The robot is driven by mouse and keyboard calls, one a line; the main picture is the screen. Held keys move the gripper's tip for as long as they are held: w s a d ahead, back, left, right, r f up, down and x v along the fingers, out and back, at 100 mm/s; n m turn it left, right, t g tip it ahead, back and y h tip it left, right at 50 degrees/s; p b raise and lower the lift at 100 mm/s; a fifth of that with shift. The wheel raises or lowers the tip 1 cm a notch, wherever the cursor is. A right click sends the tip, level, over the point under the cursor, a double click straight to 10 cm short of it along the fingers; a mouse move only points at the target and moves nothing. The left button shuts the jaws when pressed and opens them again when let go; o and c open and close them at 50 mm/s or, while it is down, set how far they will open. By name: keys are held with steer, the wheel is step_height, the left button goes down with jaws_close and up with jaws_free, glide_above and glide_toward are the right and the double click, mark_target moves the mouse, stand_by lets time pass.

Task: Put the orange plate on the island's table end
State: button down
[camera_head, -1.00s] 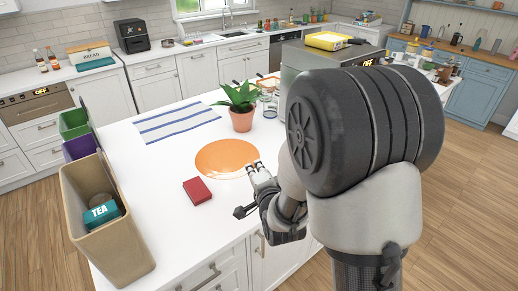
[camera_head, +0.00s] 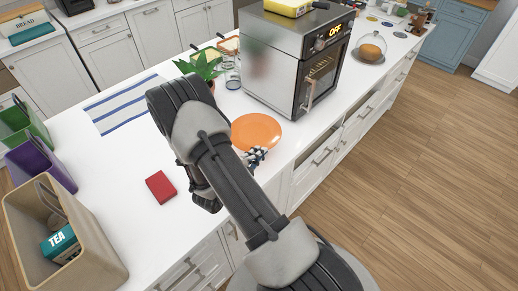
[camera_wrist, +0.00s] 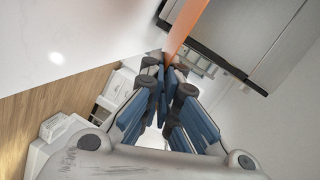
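The orange plate (camera_head: 257,131) is in front of the oven's left side, over the island's white worktop (camera_head: 112,165) near its front edge. My gripper (camera_head: 257,155) is at the plate's near rim, partly behind my arm. In the wrist view, my gripper (camera_wrist: 168,76) has its fingertips together on the rim of the orange plate (camera_wrist: 186,25), which shows edge-on as a narrow strip. I cannot tell how far the plate is above the worktop. I cannot tell which part of the island is its table end.
A countertop oven (camera_head: 292,65) stands close behind the plate. A potted plant (camera_head: 203,67) and glass jars (camera_head: 231,72) stand left of it. A red box (camera_head: 160,187) lies on clear worktop. Bins (camera_head: 65,240) line the left edge. A domed cake (camera_head: 372,48) stands far right.

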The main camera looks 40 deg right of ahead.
mark_target(259, 165)
steer(key=shift+s+d+f, duration=0.1)
steer(key=shift+s+f, duration=0.15)
steer(key=shift+f, duration=0.05)
steer(key=shift+w+f+b, duration=0.1)
steer(key=shift+f+b, duration=1.8)
steer(key=shift+f, duration=1.25)
steer(key=shift+f, duration=0.25)
steer(key=shift+f+b, duration=0.35)
steer(key=shift+b, duration=0.25)
